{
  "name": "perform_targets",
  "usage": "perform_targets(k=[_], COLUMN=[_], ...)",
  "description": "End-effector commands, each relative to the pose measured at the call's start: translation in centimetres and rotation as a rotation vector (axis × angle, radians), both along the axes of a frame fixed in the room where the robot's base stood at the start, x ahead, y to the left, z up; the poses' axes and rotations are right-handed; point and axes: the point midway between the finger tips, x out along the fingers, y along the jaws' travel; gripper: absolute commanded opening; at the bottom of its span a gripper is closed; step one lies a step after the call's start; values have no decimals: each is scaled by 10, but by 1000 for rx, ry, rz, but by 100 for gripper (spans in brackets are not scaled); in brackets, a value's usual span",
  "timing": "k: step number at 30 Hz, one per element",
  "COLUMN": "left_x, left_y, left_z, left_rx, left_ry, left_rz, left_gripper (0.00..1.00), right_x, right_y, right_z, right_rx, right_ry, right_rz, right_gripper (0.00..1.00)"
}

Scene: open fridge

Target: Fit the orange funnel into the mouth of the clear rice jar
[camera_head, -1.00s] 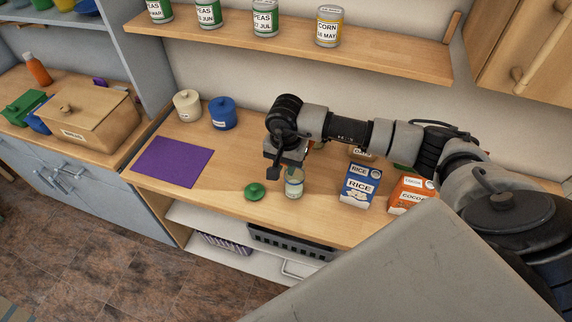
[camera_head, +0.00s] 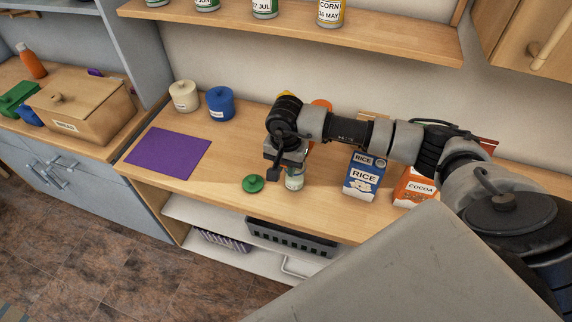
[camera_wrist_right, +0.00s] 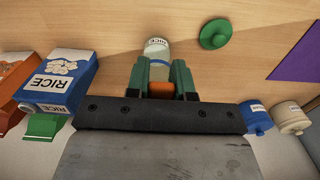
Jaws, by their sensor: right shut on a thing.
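The clear rice jar (camera_head: 294,182) stands on the wooden counter, its upper part hidden by my right gripper (camera_head: 285,166) in the head view. In the right wrist view the jar (camera_wrist_right: 156,50) shows its RICE label just beyond and between the green fingers of my right gripper (camera_wrist_right: 160,66). The gripper is shut on the orange funnel (camera_wrist_right: 160,89), of which only a small part shows between the fingers. The funnel is at the jar's mouth end; I cannot tell whether it sits in the mouth. My left gripper is not in view.
A green lid (camera_head: 253,183) lies left of the jar, with a purple mat (camera_head: 168,153) further left. A blue rice box (camera_head: 363,178) and an orange cocoa box (camera_head: 413,187) stand to the right. Blue (camera_head: 220,104) and cream (camera_head: 184,96) canisters stand behind.

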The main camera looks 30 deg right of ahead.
Motion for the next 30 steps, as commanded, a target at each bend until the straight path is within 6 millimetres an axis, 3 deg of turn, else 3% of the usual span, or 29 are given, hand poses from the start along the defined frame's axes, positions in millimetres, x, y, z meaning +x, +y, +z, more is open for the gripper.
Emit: perform_targets(k=[30], left_x=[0], left_y=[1], left_z=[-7], left_rx=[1], left_ry=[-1], left_rz=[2], left_gripper=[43], right_x=[0], right_y=[0], right_z=[0], right_rx=[0], right_ry=[0], right_rz=[0], right_gripper=[0])
